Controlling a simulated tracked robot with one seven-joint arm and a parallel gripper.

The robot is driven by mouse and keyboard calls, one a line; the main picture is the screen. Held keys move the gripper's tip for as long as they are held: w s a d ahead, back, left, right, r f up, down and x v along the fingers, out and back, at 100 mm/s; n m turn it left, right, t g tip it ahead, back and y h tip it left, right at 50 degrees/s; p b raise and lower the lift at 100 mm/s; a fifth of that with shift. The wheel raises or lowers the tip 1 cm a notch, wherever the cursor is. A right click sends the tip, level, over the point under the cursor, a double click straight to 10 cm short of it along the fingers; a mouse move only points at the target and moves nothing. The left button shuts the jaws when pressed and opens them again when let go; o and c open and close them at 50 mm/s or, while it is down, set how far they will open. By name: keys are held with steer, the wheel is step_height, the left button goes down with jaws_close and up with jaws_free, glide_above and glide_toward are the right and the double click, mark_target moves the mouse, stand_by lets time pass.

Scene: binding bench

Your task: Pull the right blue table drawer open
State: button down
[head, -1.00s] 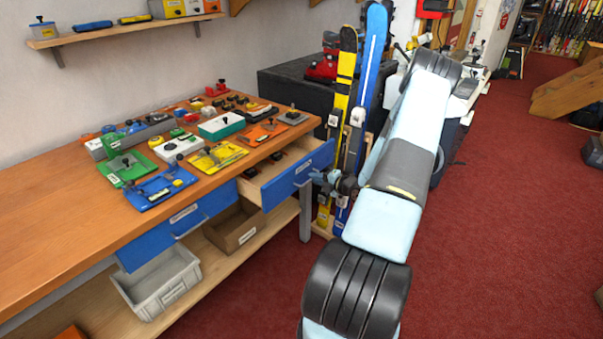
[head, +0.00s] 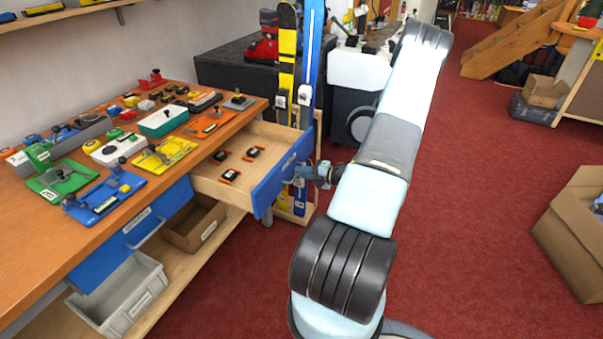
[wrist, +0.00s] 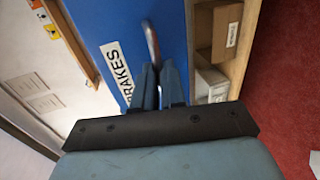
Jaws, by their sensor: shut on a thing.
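The right blue drawer (head: 280,175) stands well out from the wooden table (head: 45,227), and its inside shows. Several small black and orange parts (head: 252,152) lie on the drawer's floor. My gripper (head: 306,172) is at the drawer's front face in the head view. In the wrist view my gripper (wrist: 158,72) is shut on the metal handle (wrist: 150,42), beside a white label reading "BRAKES" (wrist: 118,72) on the blue front (wrist: 190,12). The left blue drawer (head: 130,232) is closed.
Yellow skis (head: 287,60) and blue skis (head: 316,50) stand upright just behind the open drawer. A grey bin (head: 120,295) and a brown box (head: 193,225) sit on the lower shelf. An open cardboard box (head: 575,235) stands at the right. Red carpet between is clear.

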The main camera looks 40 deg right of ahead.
steer(key=shift+s+a+f, duration=0.2)
steer(key=shift+a+f, duration=0.05)
steer(key=shift+a, duration=0.05)
steer(key=c, duration=1.2)
jaws_free()
steer(key=shift+w+d+r, duration=0.1)
steer(key=shift+d, duration=0.15)
steer(key=v, duration=1.3)
steer(key=shift+s+d, duration=0.1)
steer(key=shift+s, duration=0.2)
